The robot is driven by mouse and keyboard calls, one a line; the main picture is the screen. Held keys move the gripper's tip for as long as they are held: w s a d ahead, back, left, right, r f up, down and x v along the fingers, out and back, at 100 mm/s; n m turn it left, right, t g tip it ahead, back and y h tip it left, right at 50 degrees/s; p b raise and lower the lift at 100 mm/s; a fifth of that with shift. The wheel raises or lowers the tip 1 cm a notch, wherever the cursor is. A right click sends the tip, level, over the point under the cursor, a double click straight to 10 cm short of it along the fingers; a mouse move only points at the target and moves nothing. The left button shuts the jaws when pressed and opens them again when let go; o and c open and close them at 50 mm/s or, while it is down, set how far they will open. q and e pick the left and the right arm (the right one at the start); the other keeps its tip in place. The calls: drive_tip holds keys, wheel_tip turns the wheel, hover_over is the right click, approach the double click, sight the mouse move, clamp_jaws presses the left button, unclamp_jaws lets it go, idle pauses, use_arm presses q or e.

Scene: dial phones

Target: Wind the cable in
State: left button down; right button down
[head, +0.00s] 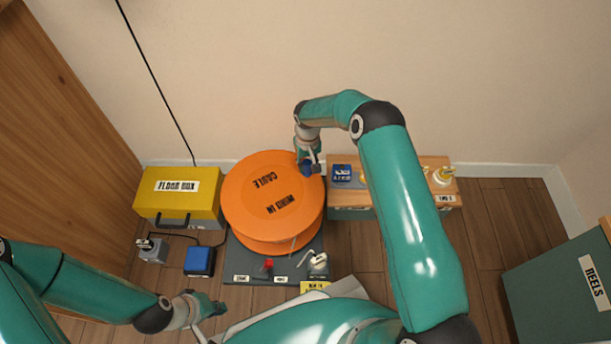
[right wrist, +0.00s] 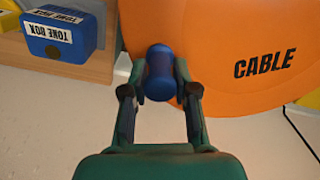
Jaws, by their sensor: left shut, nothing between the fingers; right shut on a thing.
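A big orange cable reel (head: 245,190) lies flat on a dark grey base (head: 290,268), with the words "WIND IN" and "CABLE" on its top. Its orange face also fills the upper right of the right wrist view (right wrist: 215,60). A blue crank knob (right wrist: 160,75) stands at the reel's edge. My right gripper (head: 309,168) is shut on this knob, one finger on each side, at the reel's upper right edge. My left gripper (head: 218,308) is shut and empty, low in the head view, in front of the base and apart from it.
A yellow floor box (head: 150,205) stands left of the reel. A blue box (head: 199,261) and a small grey device (head: 152,250) sit in front of it. A wooden-topped bench with a blue tone box (head: 342,174) stands right. The base carries a red switch (head: 268,264). A green reels box (head: 560,290) stands far right.

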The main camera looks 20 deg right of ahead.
drive_tip(key=w+n+b, duration=0.1)
drive_tip(key=w+a+n+b, duration=0.1)
drive_tip(key=w, duration=0.1)
drive_tip(key=w+n+b, duration=0.1)
drive_tip(key=shift+w+a+f+n, duration=0.15)
drive_tip(key=shift+a+f+n, duration=0.1)
drive_tip(key=shift+a+n, duration=0.15)
drive_tip(key=shift+w+a+n+b, duration=0.15)
drive_tip(key=shift+w+n+b, duration=0.15)
drive_tip(key=shift+n+b, duration=0.15)
drive_tip(key=shift+w+a+r+n, duration=0.15)
drive_tip(key=shift+w+a+n, duration=0.15)
drive_tip(key=shift+w+n, duration=0.3)
drive_tip(key=shift+w+a+n+b, duration=0.25)
drive_tip(key=shift+w+n+b, duration=0.1)
drive_tip(key=shift+n, duration=0.2)
drive_tip(key=shift+w+a+n, duration=0.15)
drive_tip(key=shift+a+n, duration=0.1)
drive_tip(key=shift+n, duration=0.05)
drive_tip(key=shift+w+a, duration=0.15)
drive_tip(key=shift+a, duration=0.15)
drive_tip(key=shift+a, duration=0.15)
drive_tip(key=c, duration=1)
unclamp_jaws()
